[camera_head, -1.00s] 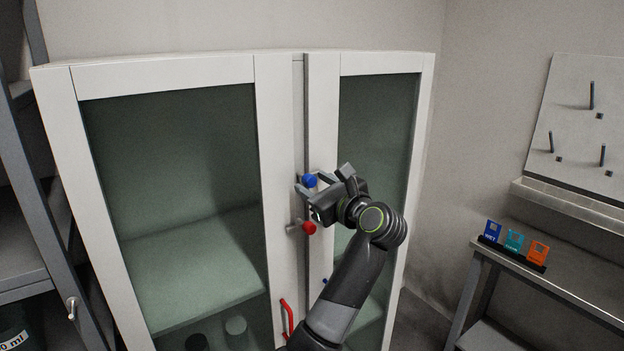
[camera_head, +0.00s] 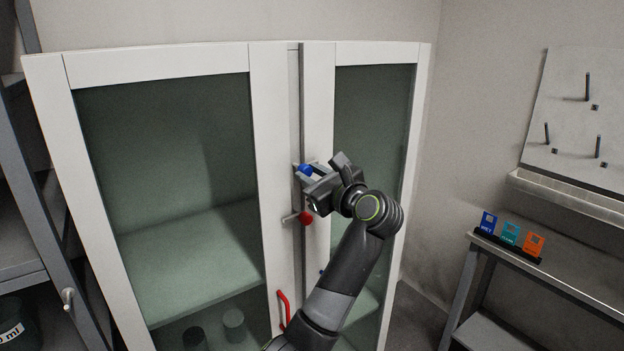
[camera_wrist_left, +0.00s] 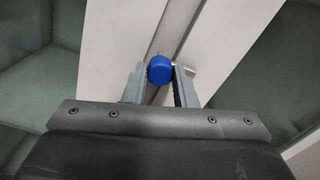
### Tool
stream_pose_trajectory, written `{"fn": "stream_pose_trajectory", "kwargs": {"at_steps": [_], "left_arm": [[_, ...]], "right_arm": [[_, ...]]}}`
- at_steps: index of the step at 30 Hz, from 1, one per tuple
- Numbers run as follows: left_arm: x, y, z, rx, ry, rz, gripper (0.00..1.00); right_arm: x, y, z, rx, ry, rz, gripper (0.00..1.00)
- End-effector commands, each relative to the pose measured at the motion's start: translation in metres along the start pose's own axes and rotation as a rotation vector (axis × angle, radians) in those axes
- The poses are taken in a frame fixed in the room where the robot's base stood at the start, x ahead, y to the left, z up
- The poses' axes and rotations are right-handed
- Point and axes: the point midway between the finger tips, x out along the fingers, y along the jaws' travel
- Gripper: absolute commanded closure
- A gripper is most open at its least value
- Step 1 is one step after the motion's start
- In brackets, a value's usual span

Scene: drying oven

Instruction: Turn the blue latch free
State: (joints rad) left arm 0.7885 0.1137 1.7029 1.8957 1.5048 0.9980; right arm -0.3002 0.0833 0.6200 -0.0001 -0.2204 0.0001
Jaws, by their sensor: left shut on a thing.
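The blue latch (camera_head: 305,170) is on the white frame where the two glass cabinet doors meet. In the left wrist view the round blue knob of the latch (camera_wrist_left: 160,69) lies between the fingertips. My left gripper (camera_head: 306,172) is shut on it, with a finger on either side. A short metal bar of the latch (camera_wrist_left: 190,71) shows beside the right finger. The gripper hides part of the latch in the head view. My right gripper is not in view.
A red knob (camera_head: 305,217) on a metal bar sits just below the blue latch. A red handle (camera_head: 283,309) is lower on the left door. A bench with coloured cards (camera_head: 510,234) stands at the right, under a pegboard (camera_head: 580,120).

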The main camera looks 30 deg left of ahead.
Motion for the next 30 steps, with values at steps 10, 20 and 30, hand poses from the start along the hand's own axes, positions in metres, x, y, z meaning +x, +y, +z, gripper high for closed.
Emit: {"fn": "stream_pose_trajectory", "kwargs": {"at_steps": [10,20,30], "left_arm": [[0.0,0.003,-0.007,-0.259,-0.002,-0.002,0.98],[0.0,0.002,-0.006,-0.571,-0.003,-0.002,0.98],[0.0,0.002,-0.004,-0.895,-0.002,-0.001,0.98]], "right_arm": [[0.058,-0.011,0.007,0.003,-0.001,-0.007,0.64],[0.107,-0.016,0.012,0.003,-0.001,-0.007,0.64],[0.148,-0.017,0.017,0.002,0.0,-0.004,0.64]]}}
